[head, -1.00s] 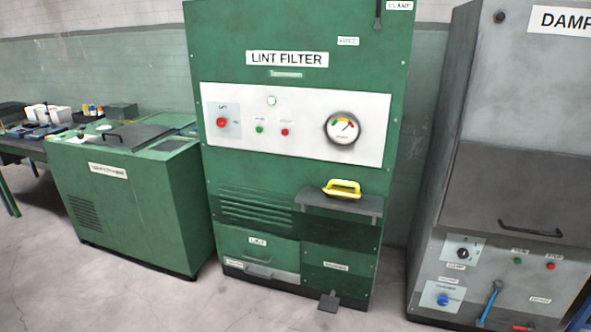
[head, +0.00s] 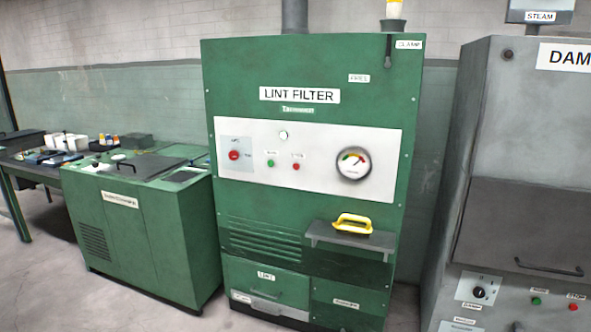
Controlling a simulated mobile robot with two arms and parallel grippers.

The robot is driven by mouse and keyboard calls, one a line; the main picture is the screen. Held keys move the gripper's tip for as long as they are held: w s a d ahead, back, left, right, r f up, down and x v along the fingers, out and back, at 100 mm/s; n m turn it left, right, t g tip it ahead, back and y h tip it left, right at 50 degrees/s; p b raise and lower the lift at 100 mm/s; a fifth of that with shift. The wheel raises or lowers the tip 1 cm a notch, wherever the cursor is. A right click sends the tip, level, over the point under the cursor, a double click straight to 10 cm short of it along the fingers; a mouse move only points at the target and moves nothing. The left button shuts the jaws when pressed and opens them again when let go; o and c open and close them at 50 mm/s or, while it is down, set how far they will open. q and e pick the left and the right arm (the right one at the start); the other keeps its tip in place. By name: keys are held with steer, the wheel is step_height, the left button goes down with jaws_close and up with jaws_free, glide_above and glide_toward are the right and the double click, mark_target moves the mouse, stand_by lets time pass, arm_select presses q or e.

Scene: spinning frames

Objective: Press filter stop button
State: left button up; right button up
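The lint filter (head: 312,66) is a tall green cabinet in the middle of the head view. Its white control panel (head: 320,182) carries a larger red knob or button (head: 234,155) on the left. To the right of that are a small green button (head: 270,162) and a small red button (head: 296,167), each under a label too blurred to read. A round gauge (head: 353,166) sits at the panel's right, and a pale round lamp (head: 283,135) at its top. Neither of my grippers is in view.
A low green machine (head: 140,236) and a cluttered bench (head: 30,170) stand left. A grey machine (head: 530,130) stands right. Some floor (head: 190,320) shows in front.

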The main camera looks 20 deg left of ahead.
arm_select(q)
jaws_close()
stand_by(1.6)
